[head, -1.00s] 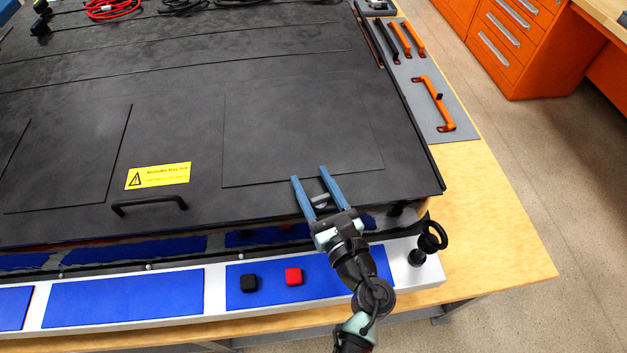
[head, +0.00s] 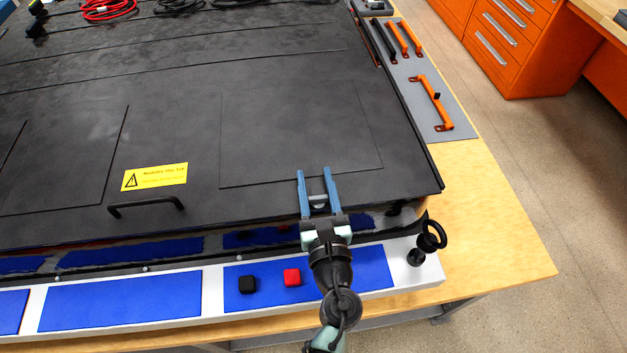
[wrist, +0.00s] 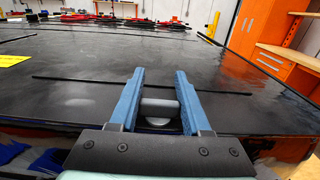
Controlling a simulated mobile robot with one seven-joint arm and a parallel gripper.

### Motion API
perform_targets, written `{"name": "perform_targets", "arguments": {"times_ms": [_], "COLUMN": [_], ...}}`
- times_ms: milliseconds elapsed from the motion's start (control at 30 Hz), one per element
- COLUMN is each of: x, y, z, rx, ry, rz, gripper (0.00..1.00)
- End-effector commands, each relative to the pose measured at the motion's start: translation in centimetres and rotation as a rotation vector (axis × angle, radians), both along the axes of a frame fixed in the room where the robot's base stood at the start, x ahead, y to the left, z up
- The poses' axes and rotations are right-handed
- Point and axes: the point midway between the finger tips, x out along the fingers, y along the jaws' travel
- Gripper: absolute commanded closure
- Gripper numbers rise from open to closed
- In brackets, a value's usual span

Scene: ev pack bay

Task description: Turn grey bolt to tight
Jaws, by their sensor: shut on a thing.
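My gripper (head: 313,172) reaches over the near right part of the large black pack lid (head: 260,120). Its two blue fingers are shut on a small grey rounded piece, which looks to be the grey bolt (head: 318,201). In the wrist view the grey bolt (wrist: 159,107) spans the gap between the fingers, back from their tips. I cannot tell from the frames whether it is seated in anything, and its lower part is hidden. The fingers point away from me across the lid.
A black handle (head: 146,206) and yellow warning label (head: 155,177) are on the lid at left. The front ledge holds a black block (head: 247,284), a red block (head: 292,277) and a black ring-shaped part (head: 433,235). Orange handles (head: 434,102) lie on a grey mat at right.

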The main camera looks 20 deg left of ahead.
Motion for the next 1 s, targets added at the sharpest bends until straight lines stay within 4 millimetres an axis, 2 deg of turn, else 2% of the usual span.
{"name": "perform_targets", "arguments": {"times_ms": [333, 367, 500, 833, 1000], "x": [0.0, 0.0, 0.0, -0.1, -1.6], "y": [-0.1, -0.1, -0.1, -0.1, -1.1], "z": [0.0, 0.0, 0.0, 0.0, -0.2], "rx": [0.0, 0.0, 0.0, 0.0, -0.001], "ry": [0.0, 0.0, 0.0, 0.0, 0.001], "rz": [-0.01, -0.01, -0.01, -0.009, -0.009], "gripper": [1.0, 0.47, 0.22, 0.22, 0.22]}}
